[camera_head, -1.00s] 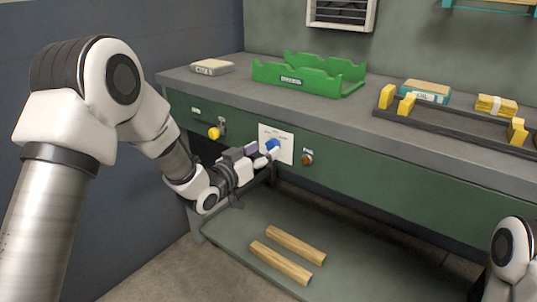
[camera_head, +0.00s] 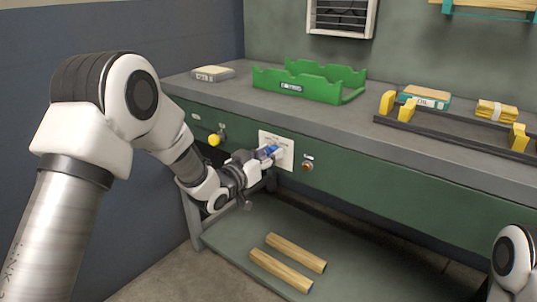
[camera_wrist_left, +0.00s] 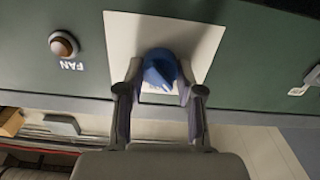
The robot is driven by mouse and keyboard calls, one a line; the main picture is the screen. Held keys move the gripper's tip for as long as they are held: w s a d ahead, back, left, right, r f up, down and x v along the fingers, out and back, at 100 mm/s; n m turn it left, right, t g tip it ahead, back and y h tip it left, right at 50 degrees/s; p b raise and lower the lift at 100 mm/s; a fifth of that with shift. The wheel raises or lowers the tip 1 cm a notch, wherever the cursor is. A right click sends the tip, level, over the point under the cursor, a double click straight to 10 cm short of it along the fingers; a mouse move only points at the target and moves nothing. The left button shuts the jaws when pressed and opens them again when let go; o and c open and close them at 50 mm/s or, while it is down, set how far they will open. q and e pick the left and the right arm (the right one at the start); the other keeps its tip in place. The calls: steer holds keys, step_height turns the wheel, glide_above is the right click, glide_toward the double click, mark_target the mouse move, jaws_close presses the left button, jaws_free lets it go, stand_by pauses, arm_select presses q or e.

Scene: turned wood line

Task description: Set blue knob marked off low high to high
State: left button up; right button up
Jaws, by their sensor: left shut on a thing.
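The blue knob (camera_head: 268,151) sits on a white label plate (camera_head: 287,157) on the green front of the bench. In the left wrist view the knob (camera_wrist_left: 160,70) lies between the two fingers of my left gripper (camera_wrist_left: 160,85), which is shut on it. The plate (camera_wrist_left: 205,35) shows behind it, but its markings are hidden or too small to read, so I cannot tell the knob's setting. In the head view my left gripper (camera_head: 262,160) reaches the knob from the left. My right gripper is out of view; only part of that arm shows at the lower right.
A yellow knob (camera_head: 215,139) is left of the plate, and a brown FAN button (camera_head: 307,166) is right of it. A green rack (camera_head: 310,83) stands on the bench top (camera_head: 235,90). Two wooden bars (camera_head: 296,252) lie on the lower shelf (camera_head: 350,275).

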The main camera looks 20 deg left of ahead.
arm_select(q)
steer(key=m, duration=0.4)
steer(key=shift+m, duration=0.3)
steer(key=m+b, duration=0.1)
steer(key=m, duration=0.3)
steer(key=shift+d+f+m, duration=0.1)
steer(key=shift+m, duration=0.2)
steer(key=m+b, duration=0.1)
steer(key=m, duration=0.3)
steer(key=shift+f, duration=0.1)
steer(key=shift+m+b, duration=1)
steer(key=shift+m, duration=1.2)
steer(key=o, duration=1.1)
steer(key=shift+d, duration=0.1)
steer(key=shift+o, duration=0.2)
